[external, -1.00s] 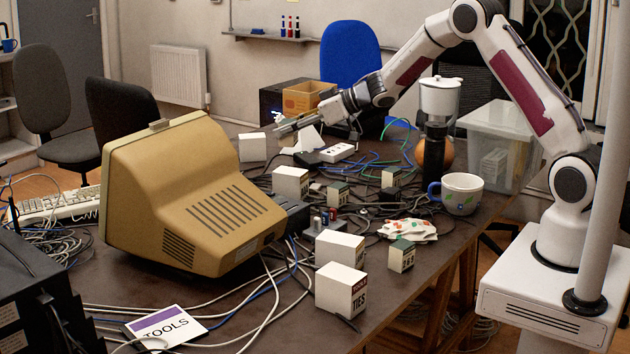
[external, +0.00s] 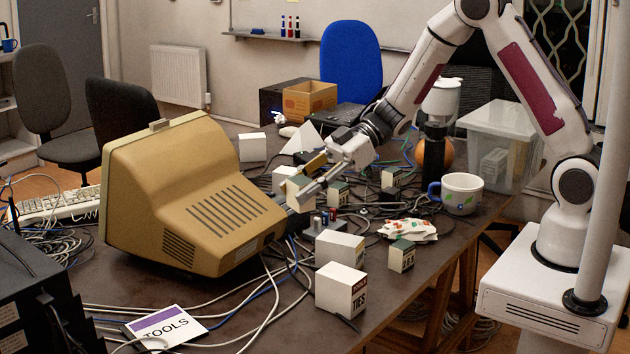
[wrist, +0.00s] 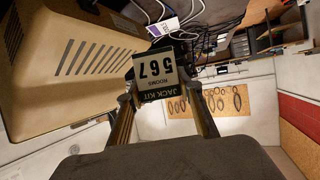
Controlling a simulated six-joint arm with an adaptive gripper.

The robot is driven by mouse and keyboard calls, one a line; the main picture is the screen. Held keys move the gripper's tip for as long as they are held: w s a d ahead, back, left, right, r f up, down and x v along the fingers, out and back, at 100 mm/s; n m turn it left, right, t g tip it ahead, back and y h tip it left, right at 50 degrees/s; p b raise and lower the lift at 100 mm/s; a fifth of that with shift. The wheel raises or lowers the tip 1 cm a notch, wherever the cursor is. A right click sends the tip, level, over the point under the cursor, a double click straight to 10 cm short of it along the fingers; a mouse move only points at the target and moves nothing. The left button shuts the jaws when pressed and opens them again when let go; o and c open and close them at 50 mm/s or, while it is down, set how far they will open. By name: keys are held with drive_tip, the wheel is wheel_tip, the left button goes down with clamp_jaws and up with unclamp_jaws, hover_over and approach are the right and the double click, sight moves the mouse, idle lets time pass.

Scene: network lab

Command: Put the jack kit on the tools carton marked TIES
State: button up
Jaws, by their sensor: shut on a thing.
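The jack kit (wrist: 157,72) is a small box with a dark-bordered label reading JACK KIT, ROOMS, 567, upside down in the wrist view. My gripper (wrist: 160,98) is shut on it, one finger on each side. In the external view my gripper (external: 312,176) points down and left beside the beige monitor, with a pale box (external: 298,190) at its fingertips. I cannot tell how far the box is above the table. The carton marked TIES (external: 340,288) is white and stands at the table's front edge, its top bare.
The beige monitor (external: 185,205) stands close left of my gripper. Another white carton (external: 340,247) stands just behind the TIES carton, with a small green-topped box (external: 401,255) to its right. A TOOLS card (external: 166,326) lies front left. Cables cover much of the table.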

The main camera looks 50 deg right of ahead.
drive_tip(key=s+a+n+g, duration=0.3)
drive_tip(key=s+n+g, duration=0.1)
drive_tip(key=s, duration=0.8)
drive_tip(key=shift+s+a+r+g+y, duration=0.2)
drive_tip(key=shift+s+r+g+y, duration=0.1)
drive_tip(key=shift+s+y, duration=0.1)
drive_tip(key=shift+f, duration=0.2)
hover_over(340, 270)
drive_tip(key=shift+f, duration=2.8)
drive_tip(key=shift+f, duration=0.1)
drive_tip(key=shift+f, duration=2)
drive_tip(key=shift+f, duration=0.1)
